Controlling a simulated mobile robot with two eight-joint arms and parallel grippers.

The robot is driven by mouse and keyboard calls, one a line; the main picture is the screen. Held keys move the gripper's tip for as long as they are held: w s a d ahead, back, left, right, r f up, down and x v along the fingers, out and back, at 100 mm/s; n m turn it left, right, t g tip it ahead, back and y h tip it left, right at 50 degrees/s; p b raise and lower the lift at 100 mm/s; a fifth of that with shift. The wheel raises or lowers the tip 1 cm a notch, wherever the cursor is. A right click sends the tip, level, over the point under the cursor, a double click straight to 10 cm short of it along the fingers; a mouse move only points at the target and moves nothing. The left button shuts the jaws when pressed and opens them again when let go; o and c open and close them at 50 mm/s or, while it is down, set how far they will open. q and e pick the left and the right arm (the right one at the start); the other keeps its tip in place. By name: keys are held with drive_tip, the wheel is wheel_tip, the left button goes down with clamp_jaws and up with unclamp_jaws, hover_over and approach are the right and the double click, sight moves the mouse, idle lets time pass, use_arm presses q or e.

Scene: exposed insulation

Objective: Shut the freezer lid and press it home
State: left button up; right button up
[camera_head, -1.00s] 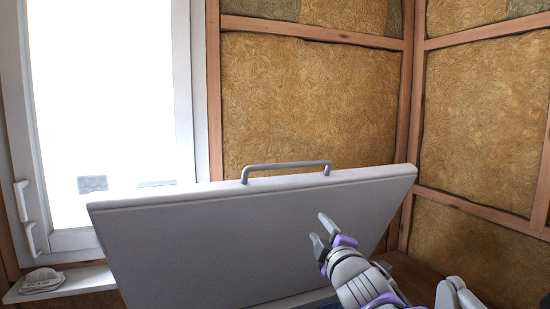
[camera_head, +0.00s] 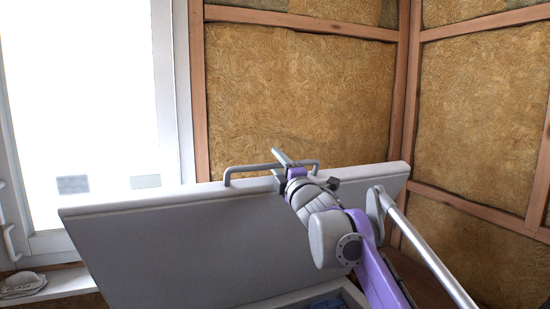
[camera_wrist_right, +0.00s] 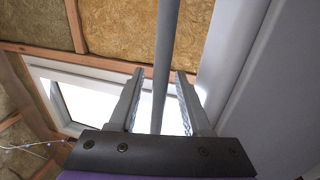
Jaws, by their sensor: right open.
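The freezer lid (camera_head: 200,245) is a light grey panel standing raised and tilted in the head view. A grey bar handle (camera_head: 243,168) runs along its top edge. My right gripper (camera_head: 283,160) is at the lid's top edge by the handle. In the right wrist view, the two fingers (camera_wrist_right: 157,100) are open, and the handle bar (camera_wrist_right: 166,55) runs between them without visible clamping. The lid's panel (camera_wrist_right: 235,75) is to their right. The freezer's opening shows only a little at the bottom of the head view, partly hidden by my right arm. My left gripper is not in view.
A bright window (camera_head: 85,110) with a sill (camera_head: 60,284) is at the left. A small pale object (camera_head: 22,285) lies on the sill. Wood-framed insulation walls (camera_head: 300,95) stand behind the lid and to the right.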

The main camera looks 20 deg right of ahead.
drive_tip(key=shift+x, duration=0.9)
clamp_jaws()
drive_tip(key=shift+s, duration=0.1)
idle(0.8)
